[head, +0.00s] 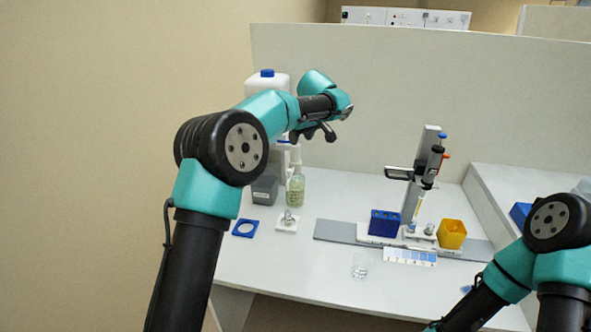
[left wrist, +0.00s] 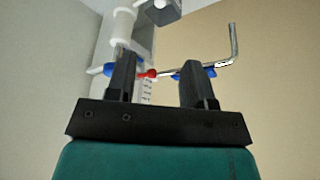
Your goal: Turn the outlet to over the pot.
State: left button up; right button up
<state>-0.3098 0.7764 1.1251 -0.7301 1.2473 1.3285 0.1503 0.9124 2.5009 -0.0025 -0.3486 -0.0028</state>
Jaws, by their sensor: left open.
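My left gripper (head: 313,132) is raised over the back left of the table, in front of a white stand (head: 288,160) in the head view. In the left wrist view its two black fingers (left wrist: 158,62) are apart. A thin bent metal tube (left wrist: 236,45), which looks like the outlet, shows beyond the right finger, with blue parts and a red part (left wrist: 150,73) along its line. I cannot tell whether the fingers touch it. The outlet cannot be made out in the head view. I cannot tell which vessel is the pot. My right gripper is not in view.
A white jug with a blue cap (head: 267,84), a grey box (head: 265,190) and a clear bottle (head: 296,188) stand near the stand. A blue rack (head: 384,223), a yellow box (head: 451,234) and a small glass beaker (head: 360,267) are to the right.

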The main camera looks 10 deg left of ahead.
aim_at(290, 170)
pick_arm(q)
jog(key=shift+f, duration=0.1)
jog(key=x, duration=1.7)
jog(key=shift+f, duration=0.2)
grip_shut()
